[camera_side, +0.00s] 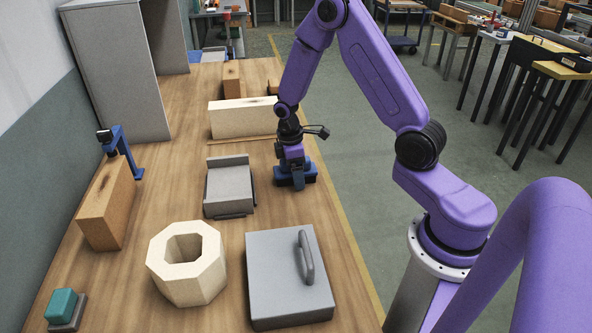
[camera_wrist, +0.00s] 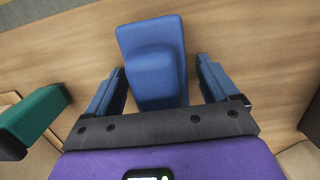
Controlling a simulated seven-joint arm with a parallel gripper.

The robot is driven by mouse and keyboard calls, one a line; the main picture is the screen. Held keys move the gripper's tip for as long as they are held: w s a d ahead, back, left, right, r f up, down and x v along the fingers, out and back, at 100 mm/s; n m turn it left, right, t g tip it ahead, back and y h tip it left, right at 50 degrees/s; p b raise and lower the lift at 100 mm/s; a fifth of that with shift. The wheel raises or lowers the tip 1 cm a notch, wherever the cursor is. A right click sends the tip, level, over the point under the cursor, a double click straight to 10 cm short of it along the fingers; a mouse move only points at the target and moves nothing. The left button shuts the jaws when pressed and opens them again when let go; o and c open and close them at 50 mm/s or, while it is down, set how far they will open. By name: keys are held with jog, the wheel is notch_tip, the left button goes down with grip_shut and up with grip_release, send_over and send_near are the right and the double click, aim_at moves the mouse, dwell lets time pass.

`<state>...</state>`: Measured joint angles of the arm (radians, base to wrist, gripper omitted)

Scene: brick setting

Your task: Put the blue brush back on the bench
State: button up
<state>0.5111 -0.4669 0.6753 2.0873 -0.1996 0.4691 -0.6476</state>
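The blue brush (camera_wrist: 150,70) has a flat base and a raised blue grip. In the wrist view it lies between the two blue fingers of my gripper (camera_wrist: 160,90), with a gap on each side of the grip. My gripper is open around it. In the side view my gripper (camera_side: 292,170) is low over the right edge of the wooden bench (camera_side: 180,240). The brush (camera_side: 310,174) shows there only in part, low at the fingers, and seems to rest on the bench top.
A grey lidded box (camera_side: 275,280) and a cream octagonal ring (camera_side: 165,265) are nearer the camera. A cream block (camera_side: 235,119) lies behind. A green object (camera_wrist: 35,115) is at the wrist view's left.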

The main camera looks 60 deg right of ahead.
jog(key=shift+r, duration=0.1)
jog(key=r, duration=0.8)
jog(key=w+a+r, duration=0.1)
jog(key=r, duration=0.2)
jog(key=shift+r, duration=0.4)
jog(key=shift+a+r, duration=0.15)
jog(key=s+a+r+n+t, duration=0.1)
jog(key=s+a+r, duration=0.2)
jog(key=s+a, duration=0.5)
jog(key=s+a+r+n, duration=0.1)
jog(key=s+a+r, duration=0.1)
jog(key=s+a, duration=0.55)
jog(key=s+d+n+y, duration=0.1)
jog(key=s, duration=1)
jog(key=shift+s+d+r+n, duration=0.25)
jog(key=shift+s+d+n, duration=0.05)
jog(key=shift+s+d, duration=0.1)
